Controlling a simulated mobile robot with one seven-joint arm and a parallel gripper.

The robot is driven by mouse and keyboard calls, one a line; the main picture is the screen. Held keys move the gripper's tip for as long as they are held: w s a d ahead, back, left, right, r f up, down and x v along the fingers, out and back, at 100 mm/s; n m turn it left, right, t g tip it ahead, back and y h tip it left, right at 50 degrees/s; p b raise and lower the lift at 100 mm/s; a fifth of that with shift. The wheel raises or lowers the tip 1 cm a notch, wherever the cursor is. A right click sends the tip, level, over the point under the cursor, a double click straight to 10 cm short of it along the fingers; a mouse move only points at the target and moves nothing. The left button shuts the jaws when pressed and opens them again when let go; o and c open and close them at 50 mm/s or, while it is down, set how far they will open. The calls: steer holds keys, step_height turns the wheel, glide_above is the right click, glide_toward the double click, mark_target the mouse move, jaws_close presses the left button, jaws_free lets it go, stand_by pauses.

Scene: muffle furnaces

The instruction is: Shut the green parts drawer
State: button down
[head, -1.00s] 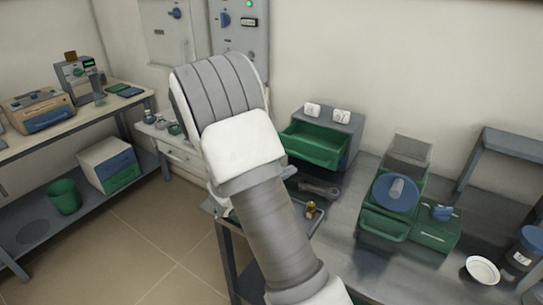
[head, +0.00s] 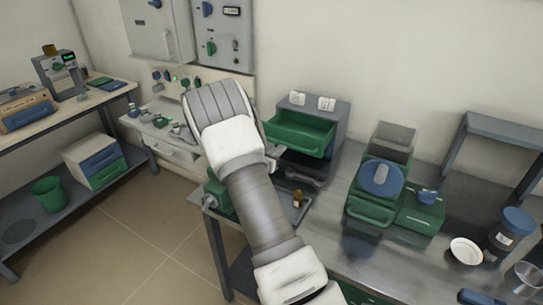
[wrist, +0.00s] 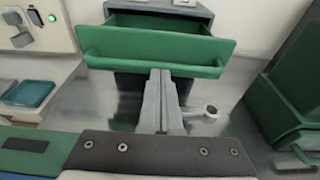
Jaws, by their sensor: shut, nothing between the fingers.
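The green parts drawer (head: 298,133) stands pulled out of a grey cabinet (head: 343,125) at the back of the bench. In the wrist view its green front (wrist: 150,48) with a bar handle spans the upper middle, and the tray behind it is open. My gripper (wrist: 161,74) is shut and empty. Its fingertips overlap the lower edge of the drawer front in the wrist view, a little right of its middle; I cannot tell whether they touch it. In the head view my arm hides most of the gripper.
A green machine with a blue disc (head: 381,178) stands right of the cabinet. A white dish (head: 466,251) and a blue-lidded jar (head: 512,228) are farther right. A small brown-topped item (head: 298,199) lies near the bench's left edge. Wall control boxes (head: 222,35) are behind.

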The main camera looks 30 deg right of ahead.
mark_target(297, 132)
steer(key=shift+x, duration=0.9)
steer(key=b+x, duration=0.1)
steer(key=x, duration=0.3)
steer(key=r+b+x, duration=0.1)
steer(key=b+x, duration=0.1)
steer(key=x, duration=0.2)
steer(key=r+b+x, duration=0.1)
steer(key=b+x, duration=0.1)
steer(key=x, duration=0.1)
steer(key=shift+w+d, duration=0.3)
steer(key=shift+d, duration=0.25)
steer(key=shift+d+r, duration=0.1)
steer(key=shift+r, duration=0.25)
steer(key=shift+r, duration=0.1)
